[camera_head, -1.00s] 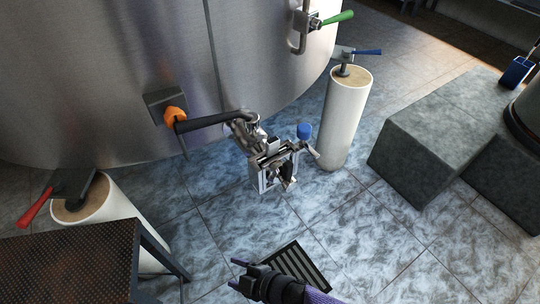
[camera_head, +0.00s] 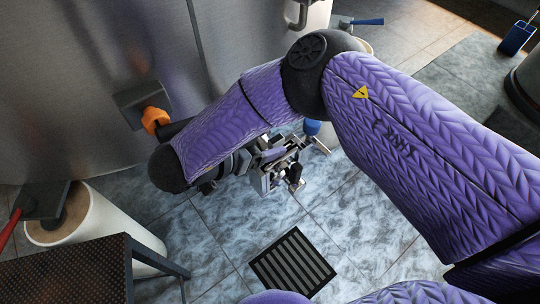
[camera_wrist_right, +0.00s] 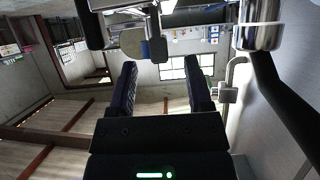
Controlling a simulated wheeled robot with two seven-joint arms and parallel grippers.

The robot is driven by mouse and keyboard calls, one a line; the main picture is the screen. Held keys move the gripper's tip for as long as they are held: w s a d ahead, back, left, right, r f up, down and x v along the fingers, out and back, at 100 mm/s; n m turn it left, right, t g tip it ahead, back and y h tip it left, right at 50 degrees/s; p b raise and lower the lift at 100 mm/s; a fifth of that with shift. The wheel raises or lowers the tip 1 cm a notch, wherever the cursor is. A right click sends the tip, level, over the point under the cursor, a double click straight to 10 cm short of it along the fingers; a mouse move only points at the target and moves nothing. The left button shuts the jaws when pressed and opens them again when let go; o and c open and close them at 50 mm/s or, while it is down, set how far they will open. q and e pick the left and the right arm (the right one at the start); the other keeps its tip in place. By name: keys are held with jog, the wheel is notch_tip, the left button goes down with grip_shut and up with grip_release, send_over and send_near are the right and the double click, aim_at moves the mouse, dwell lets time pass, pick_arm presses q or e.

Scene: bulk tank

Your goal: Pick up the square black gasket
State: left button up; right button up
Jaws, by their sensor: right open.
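The metal outlet valve fitting (camera_head: 262,183) of the tank has a square metal frame with dark parts in it. I cannot pick out the square black gasket for certain; it may be among those dark parts. My right gripper (camera_head: 256,160) is beside the fitting, coming from the left, largely hidden by my purple forearm. In the right wrist view its two dark fingers (camera_wrist_right: 162,88) are apart with nothing between them. Black blocks (camera_wrist_right: 90,25) show beyond the fingertips, at the top. My left gripper is not in view.
The steel tank wall (camera_head: 100,70) stands behind, with an orange-knobbed handle (camera_head: 154,118). A striped floor drain (camera_head: 292,263) lies in front of the fitting. A blue cap (camera_head: 312,127) is close to my arm.

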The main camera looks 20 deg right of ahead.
aim_at(283, 140)
jog(key=b+x, duration=0.1)
jog(key=x, duration=0.1)
jog(key=b+x, duration=0.1)
jog(key=x, duration=0.2)
jog(key=shift+a+f, duration=0.2)
jog(key=shift+f, duration=0.05)
jog(key=shift+r, duration=0.15)
jog(key=shift+c, duration=0.5)
jog(key=c, duration=0.7)
grip_shut()
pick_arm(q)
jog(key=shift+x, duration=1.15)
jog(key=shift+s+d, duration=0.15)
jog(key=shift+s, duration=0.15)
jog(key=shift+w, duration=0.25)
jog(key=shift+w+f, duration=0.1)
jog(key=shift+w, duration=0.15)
